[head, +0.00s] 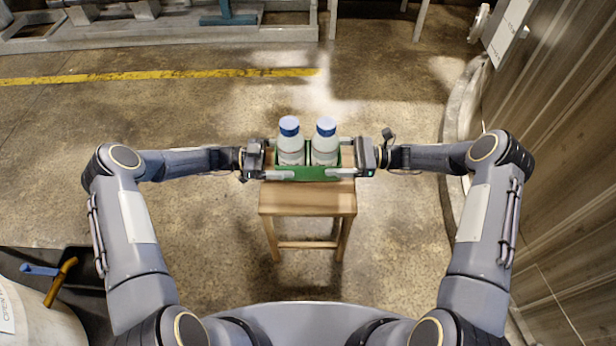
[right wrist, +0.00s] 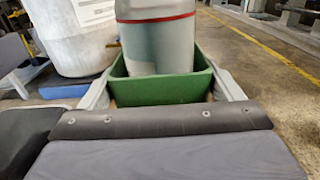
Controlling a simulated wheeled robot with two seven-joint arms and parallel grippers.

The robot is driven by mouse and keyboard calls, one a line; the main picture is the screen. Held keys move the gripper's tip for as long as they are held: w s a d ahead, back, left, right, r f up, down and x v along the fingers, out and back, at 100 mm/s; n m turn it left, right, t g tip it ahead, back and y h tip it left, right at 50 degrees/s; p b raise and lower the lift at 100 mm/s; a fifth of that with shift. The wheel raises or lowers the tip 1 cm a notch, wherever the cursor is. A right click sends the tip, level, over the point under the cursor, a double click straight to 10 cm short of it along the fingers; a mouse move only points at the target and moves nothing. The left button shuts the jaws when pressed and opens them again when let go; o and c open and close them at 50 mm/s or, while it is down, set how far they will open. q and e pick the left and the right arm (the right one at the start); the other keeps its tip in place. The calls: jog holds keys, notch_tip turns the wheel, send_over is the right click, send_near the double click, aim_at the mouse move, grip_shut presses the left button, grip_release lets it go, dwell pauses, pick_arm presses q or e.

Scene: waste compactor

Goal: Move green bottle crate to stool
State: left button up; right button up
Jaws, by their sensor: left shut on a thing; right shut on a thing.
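The green bottle crate (head: 308,174) holds two white bottles with blue caps, the left bottle (head: 291,142) and the right bottle (head: 325,142). My left gripper (head: 280,174) is shut on the crate's left side. My right gripper (head: 340,172) is shut on its right side. In the right wrist view the crate (right wrist: 160,90) sits between the right gripper's fingers, with a bottle (right wrist: 158,45) standing in it. The wooden stool (head: 307,198) is under the crate in the head view. I cannot tell whether the crate touches the seat.
A white barrel (head: 40,315) and a dark bin with blue and orange handles (head: 62,285) are at the lower left. A metal frame (head: 160,30) runs along the back. The floor around the stool is clear.

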pick_arm(q)
jog(key=shift+a+f+b, duration=0.1)
jog(key=shift+f+b, duration=2.25)
jog(key=shift+f, duration=0.05)
pick_arm(e)
jog(key=shift+d+f, duration=0.15)
jog(key=shift+f, duration=2.25)
pick_arm(q)
jog(key=o, duration=0.7)
pick_arm(e)
jog(key=o, duration=0.7)
pick_arm(q)
jog(key=shift+o, duration=1.1)
jog(key=shift+r, duration=0.1)
pick_arm(e)
jog(key=shift+o, duration=1.1)
jog(key=shift+d, duration=0.15)
pick_arm(q)
jog(key=a, duration=1.2)
pick_arm(e)
jog(key=d, duration=1.1)
jog(key=shift+d, duration=0.25)
